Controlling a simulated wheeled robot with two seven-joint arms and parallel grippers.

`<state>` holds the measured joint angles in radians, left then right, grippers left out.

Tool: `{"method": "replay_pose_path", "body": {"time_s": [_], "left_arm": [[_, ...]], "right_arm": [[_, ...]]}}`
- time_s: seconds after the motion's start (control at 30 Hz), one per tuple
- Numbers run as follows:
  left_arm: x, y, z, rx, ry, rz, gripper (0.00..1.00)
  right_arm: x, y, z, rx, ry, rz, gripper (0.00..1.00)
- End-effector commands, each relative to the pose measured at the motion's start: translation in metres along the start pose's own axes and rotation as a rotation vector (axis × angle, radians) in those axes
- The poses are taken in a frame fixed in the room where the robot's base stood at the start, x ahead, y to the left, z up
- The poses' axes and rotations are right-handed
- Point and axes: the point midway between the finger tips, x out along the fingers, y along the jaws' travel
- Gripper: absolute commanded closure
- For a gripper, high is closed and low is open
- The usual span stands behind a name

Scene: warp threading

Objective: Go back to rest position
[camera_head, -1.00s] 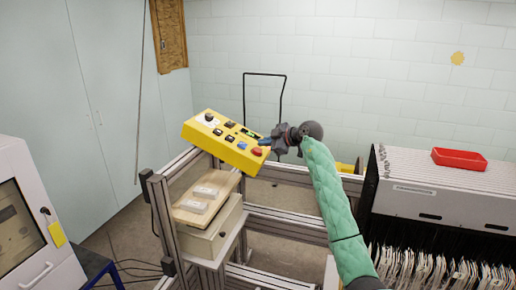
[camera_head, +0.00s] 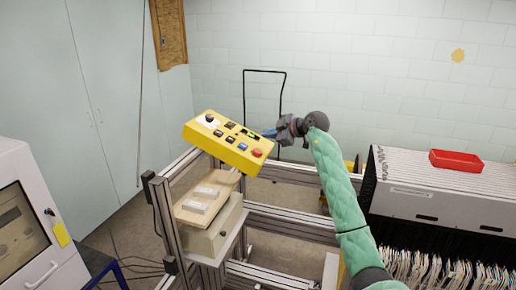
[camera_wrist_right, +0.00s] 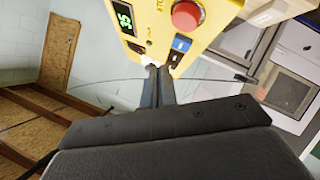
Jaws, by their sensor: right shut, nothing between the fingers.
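My right gripper (camera_head: 268,134) is shut and empty. In the head view it is just right of the yellow control box (camera_head: 228,142), at the height of its panel. The box has a black knob, several small buttons, a green display and a red button (camera_head: 257,153). In the right wrist view the shut fingertips (camera_wrist_right: 158,70) point at the lower edge of the yellow box (camera_wrist_right: 150,30), near a blue button (camera_wrist_right: 181,43). I cannot tell whether they touch it. The red button also shows in the wrist view (camera_wrist_right: 187,15). My left gripper is not in view.
The box is above an aluminium frame (camera_head: 290,172) with a small shelf of pale blocks (camera_head: 207,194). A rack with a red tray (camera_head: 455,160) stands at right. A white machine (camera_head: 40,215) stands at left. Open air lies above the frame before the wall.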

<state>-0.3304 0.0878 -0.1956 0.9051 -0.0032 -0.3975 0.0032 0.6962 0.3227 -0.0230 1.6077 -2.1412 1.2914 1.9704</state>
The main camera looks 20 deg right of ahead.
Motion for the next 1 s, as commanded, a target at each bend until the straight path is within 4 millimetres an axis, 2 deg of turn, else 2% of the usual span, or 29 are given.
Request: {"method": "replay_pose_path", "body": {"time_s": [0.1, 0.47, 0.63, 0.77, 1.0], "left_arm": [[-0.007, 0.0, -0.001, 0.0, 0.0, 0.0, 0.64], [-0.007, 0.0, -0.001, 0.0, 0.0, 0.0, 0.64], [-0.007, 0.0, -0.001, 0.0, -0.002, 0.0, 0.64], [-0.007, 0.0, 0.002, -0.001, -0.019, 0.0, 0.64], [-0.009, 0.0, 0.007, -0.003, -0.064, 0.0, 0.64]], "right_arm": [[-0.007, 0.006, -0.006, 0.0, 0.0, 0.0, 1.0], [-0.008, 0.006, -0.006, -0.007, 0.0, 0.0, 1.0], [-0.008, 0.007, -0.007, -0.105, 0.004, 0.009, 1.0], [-0.009, 0.022, -0.014, -0.259, 0.03, 0.091, 1.0], [-0.023, 0.062, -0.056, -0.526, 0.191, 0.37, 1.0]]}}
